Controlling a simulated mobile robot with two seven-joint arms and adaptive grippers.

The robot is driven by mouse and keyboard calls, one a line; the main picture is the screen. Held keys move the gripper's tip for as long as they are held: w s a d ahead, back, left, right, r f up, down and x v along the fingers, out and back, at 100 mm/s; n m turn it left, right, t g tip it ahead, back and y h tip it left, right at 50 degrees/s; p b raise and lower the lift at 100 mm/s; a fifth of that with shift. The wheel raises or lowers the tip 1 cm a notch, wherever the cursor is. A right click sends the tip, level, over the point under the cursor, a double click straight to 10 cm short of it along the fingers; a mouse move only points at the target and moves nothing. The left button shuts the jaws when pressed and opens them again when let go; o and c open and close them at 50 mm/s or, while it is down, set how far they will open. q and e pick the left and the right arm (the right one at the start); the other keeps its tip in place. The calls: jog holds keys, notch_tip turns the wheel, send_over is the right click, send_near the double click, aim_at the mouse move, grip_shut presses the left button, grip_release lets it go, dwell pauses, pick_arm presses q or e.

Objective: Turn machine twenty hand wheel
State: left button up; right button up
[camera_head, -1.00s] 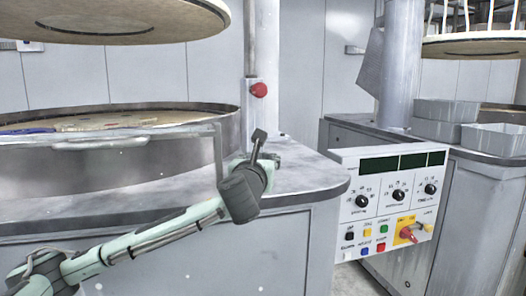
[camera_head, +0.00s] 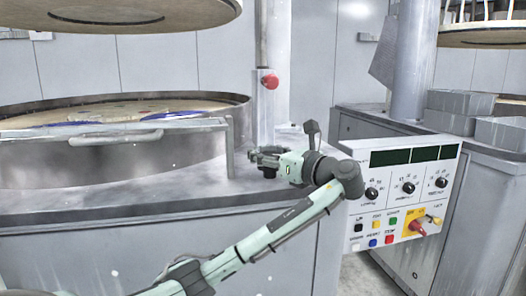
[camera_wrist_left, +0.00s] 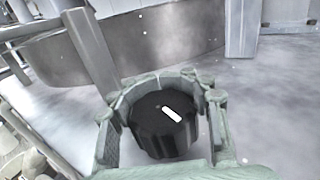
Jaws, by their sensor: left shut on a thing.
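The hand wheel is a black, ribbed knob with a white mark on its top (camera_wrist_left: 158,128). It stands on the grey machine top in the left wrist view. In the head view it is a small dark shape (camera_head: 268,173) under my gripper, partly hidden. My left gripper (camera_head: 257,160) reaches in over the machine top from the right, its fingers pointing left. In the left wrist view my left gripper (camera_wrist_left: 163,82) has its pale green fingers wrapped around the knob, shut on it. My right gripper is in neither view.
The round platen tub (camera_head: 200,150) with a metal bar across its front stands left of the gripper. A post with a red button (camera_head: 270,81) rises behind. A control panel (camera_head: 402,200) is at the right, close behind my arm. A large disc (camera_head: 110,15) hangs above.

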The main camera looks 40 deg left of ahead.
pick_arm(q)
jog(key=n+g, duration=0.2)
jog(key=g, duration=0.2)
jog(key=s+n+g, duration=0.1)
jog(key=n+g, duration=0.2)
jog(key=shift+s+g, duration=0.2)
jog(key=shift+g, duration=0.2)
jog(key=shift+s+g, duration=0.1)
jog(key=shift+g, duration=0.2)
jog(key=o, duration=1.4)
jog(key=v, duration=1.2)
jog(key=shift+r, duration=0.15)
